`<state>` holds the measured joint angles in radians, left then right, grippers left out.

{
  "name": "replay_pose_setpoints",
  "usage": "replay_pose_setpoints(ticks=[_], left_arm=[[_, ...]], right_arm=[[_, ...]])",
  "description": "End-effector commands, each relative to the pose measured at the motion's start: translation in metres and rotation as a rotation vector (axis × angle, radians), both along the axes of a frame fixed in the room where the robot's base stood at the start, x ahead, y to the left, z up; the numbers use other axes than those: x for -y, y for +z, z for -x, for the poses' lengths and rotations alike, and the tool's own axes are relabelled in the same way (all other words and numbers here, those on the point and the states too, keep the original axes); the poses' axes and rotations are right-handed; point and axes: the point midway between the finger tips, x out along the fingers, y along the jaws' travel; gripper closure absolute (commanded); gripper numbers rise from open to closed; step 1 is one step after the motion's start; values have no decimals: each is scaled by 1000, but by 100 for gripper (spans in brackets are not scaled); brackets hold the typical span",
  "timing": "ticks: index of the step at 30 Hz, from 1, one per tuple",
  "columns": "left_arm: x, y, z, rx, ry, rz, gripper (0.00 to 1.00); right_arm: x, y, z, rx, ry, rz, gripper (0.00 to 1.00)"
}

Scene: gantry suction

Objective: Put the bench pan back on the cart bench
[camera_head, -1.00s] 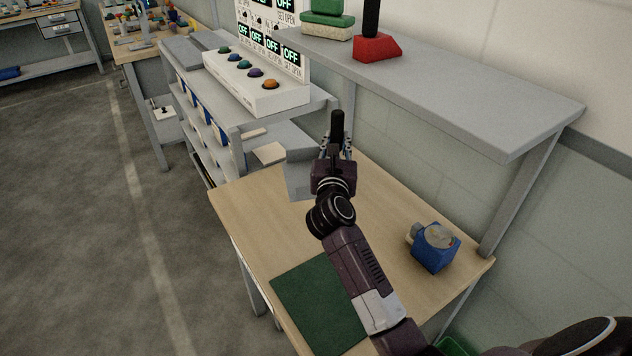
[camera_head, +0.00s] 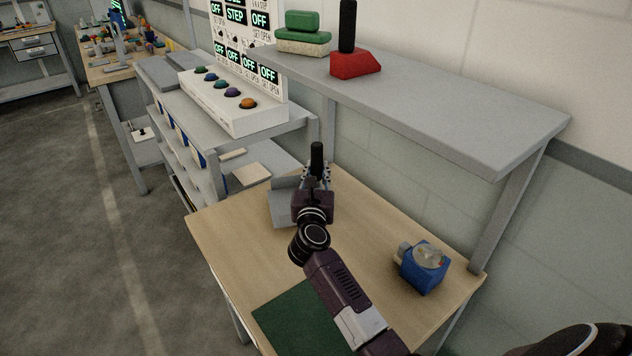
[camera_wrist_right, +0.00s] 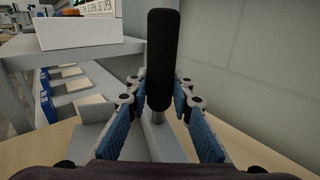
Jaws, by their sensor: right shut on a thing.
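The bench pan is a grey scoop (camera_head: 284,207) with an upright black handle (camera_head: 317,158). It is at the far left part of a wooden-topped bench (camera_head: 235,222). My right gripper (camera_head: 316,178) is shut on the pan at the handle. In the right wrist view the black handle (camera_wrist_right: 160,60) stands upright between the two blue-padded fingers, with grey pan surfaces (camera_wrist_right: 95,137) below and to the left. I cannot tell whether the pan touches the wood or is just above it. My forearm hides part of the bench. My left gripper is not in view.
A blue device with a round clear top (camera_head: 422,270) and a green mat (camera_head: 295,318) are on the bench. A grey shelf (camera_head: 440,105) above holds a red block with a black handle (camera_head: 354,62) and green-and-cream blocks (camera_head: 302,35). A button panel (camera_head: 235,98) stands beyond.

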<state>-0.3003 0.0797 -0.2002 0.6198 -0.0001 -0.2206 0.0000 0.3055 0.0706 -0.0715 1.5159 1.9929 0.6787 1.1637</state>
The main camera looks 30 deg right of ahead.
Motion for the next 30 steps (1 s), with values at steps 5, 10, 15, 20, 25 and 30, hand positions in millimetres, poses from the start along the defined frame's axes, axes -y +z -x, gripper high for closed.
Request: replay_pose_setpoints(ticks=[5, 10, 15, 20, 25, 30], left_arm=[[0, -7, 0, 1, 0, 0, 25], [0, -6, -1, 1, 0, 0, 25], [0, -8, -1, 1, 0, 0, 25], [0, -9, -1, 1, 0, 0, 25], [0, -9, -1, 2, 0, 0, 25], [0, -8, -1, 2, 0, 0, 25]], right_arm=[[0, -23, 0, 1, 1, 3, 100], [0, -24, 0, 4, 1, 0, 100], [0, -25, 0, 4, 1, 0, 100], [0, -29, 0, -2, 0, -1, 69], [0, -29, 0, -2, 0, 0, 62], [0, -28, 0, -1, 0, 0, 62]])
